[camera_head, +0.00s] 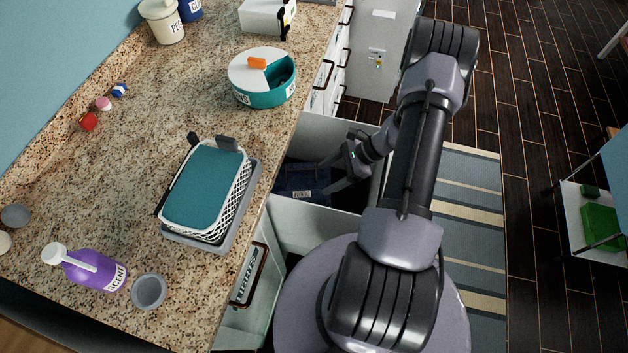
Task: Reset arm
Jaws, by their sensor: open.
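My gripper (335,174) hangs over the open drawer beside the counter, below my dark arm. Its fingers are apart and I see nothing held between them. In the drawer (322,136) lies folded dark blue denim (300,182) with a small white label. The gripper is to the right of the label; I cannot tell whether it touches the denim. Part of the drawer is hidden behind my arm.
The granite counter (140,180) holds a white basket (231,203) with a teal top on a grey tray (254,190), a round teal container (265,95), a purple bottle (95,268) and a grey cup (149,290). A striped rug (473,235) lies at right. A shelf cart (597,215) stands far right.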

